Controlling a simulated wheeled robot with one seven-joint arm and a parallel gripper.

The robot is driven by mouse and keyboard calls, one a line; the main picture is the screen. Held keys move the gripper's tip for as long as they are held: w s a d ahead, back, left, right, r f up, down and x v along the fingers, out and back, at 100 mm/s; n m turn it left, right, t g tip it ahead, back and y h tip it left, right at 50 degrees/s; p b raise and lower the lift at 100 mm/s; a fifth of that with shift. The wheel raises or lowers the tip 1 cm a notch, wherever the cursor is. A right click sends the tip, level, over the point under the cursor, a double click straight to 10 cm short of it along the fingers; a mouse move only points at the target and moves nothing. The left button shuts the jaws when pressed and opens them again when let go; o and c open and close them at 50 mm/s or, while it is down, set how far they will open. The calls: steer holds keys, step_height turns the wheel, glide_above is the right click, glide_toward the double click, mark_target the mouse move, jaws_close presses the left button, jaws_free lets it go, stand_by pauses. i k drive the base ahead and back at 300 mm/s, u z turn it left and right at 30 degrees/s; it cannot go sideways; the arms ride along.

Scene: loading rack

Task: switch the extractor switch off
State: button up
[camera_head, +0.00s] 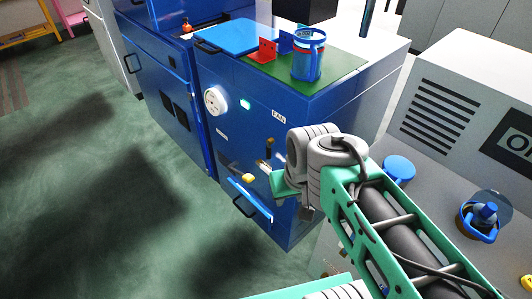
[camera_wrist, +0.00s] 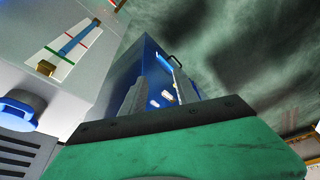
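A blue cabinet (camera_head: 232,135) stands left of my arm, with a "FAN" label (camera_head: 278,116) and a lit green lamp (camera_head: 245,104) on its front. Below the label is a small dark-tipped lever (camera_head: 268,147), which may be the extractor switch; I see no "extractor" wording. My gripper (camera_head: 272,165) is close in front of this panel, just below the lever, partly hidden by my wrist. In the wrist view its two grey fingers (camera_wrist: 160,88) stand apart with nothing held, and the blue cabinet (camera_wrist: 126,72) shows beyond them. Whether a finger touches the lever cannot be told.
A round white gauge (camera_head: 215,100), a yellow knob (camera_head: 248,178) and a blue bar handle (camera_head: 250,199) are on the cabinet front. A blue cup (camera_head: 307,65) stands on top. A grey machine (camera_head: 445,85) is at the right. Green floor (camera_head: 80,180) is open at the left.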

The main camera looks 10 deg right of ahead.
mark_target(269, 151)
steer(key=u, duration=0.55)
steer(key=k, duration=1.3)
steer(key=u, duration=0.6)
steer(key=i, duration=1.05)
steer(key=u, duration=0.75)
